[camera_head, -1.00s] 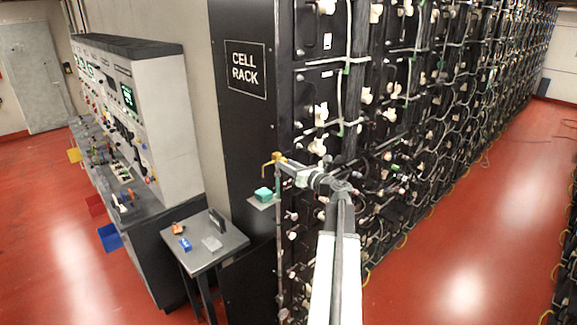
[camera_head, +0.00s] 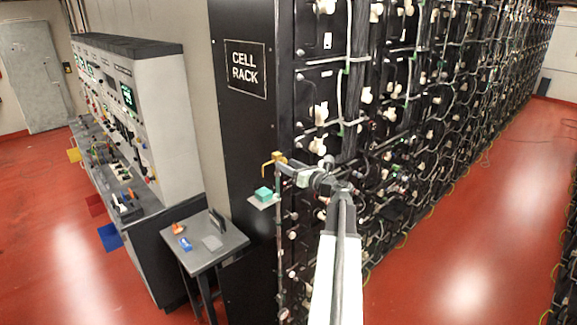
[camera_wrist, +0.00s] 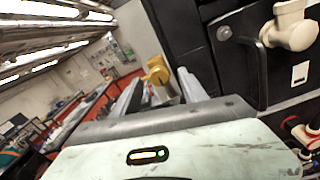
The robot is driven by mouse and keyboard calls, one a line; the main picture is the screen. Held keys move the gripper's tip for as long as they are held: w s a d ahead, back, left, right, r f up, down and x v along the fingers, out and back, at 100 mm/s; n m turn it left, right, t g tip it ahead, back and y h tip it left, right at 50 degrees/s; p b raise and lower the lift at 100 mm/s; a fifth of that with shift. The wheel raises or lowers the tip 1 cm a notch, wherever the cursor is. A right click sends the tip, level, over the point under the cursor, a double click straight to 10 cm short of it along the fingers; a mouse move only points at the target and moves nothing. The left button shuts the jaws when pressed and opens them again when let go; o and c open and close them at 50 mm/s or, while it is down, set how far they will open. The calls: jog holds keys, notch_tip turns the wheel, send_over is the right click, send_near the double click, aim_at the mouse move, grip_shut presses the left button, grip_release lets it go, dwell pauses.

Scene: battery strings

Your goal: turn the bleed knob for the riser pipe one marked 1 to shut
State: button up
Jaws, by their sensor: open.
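A yellow, bent fitting (camera_head: 274,158) stands at the top of a thin riser pipe (camera_head: 279,222) along the front edge of the cell rack. In the wrist view the yellow fitting (camera_wrist: 157,70) shows just beyond and between my two fingers. My gripper (camera_head: 284,167) is open at this fitting; in the wrist view its jaws (camera_wrist: 156,90) are apart with nothing clearly held. I cannot tell whether the fingers touch the fitting. No mark 1 is readable, and I cannot make out a separate bleed knob or its setting.
The black cell rack (camera_head: 245,130) stands close beside my gripper, with cables and pale valves. A small shelf with a teal block (camera_head: 263,194) sits just below. A side table (camera_head: 205,245) holds small items. A control desk (camera_head: 165,120) stands left. Red floor is clear at right.

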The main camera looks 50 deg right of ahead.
jog(key=s, duration=0.7)
jog(key=shift+s+a, duration=0.2)
jog(key=shift+a, duration=0.05)
